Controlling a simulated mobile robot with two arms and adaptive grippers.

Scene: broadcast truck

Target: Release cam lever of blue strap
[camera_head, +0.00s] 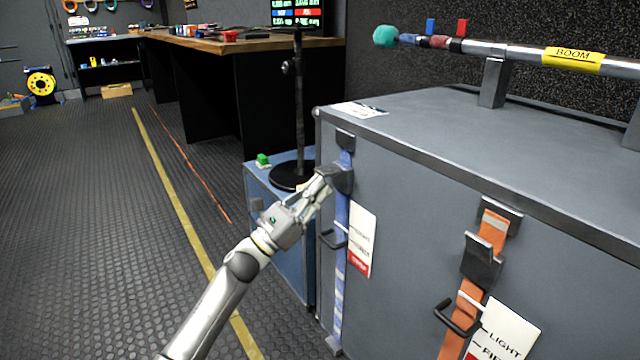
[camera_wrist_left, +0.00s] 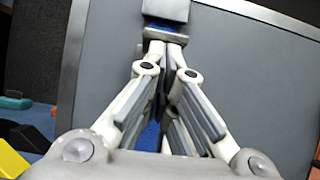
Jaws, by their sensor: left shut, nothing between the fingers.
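The blue strap (camera_head: 341,225) runs down the front of the grey case near its left edge. Its dark cam lever (camera_head: 341,178) sits on the upper part of the strap. My left gripper (camera_head: 326,181) is shut, with its fingertips at the lever; whether they touch it I cannot tell. In the left wrist view the closed fingertips (camera_wrist_left: 166,38) are just below a grey block (camera_wrist_left: 166,9), with blue strap (camera_wrist_left: 150,135) showing behind the fingers. My right gripper is not in view.
An orange strap (camera_head: 470,300) with its own dark buckle (camera_head: 482,262) hangs to the right. White tags hang beside both straps. A boom pole (camera_head: 510,50) lies above the case top. A blue case (camera_head: 285,235) with a black stand (camera_head: 298,110) is behind. Floor at left is clear.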

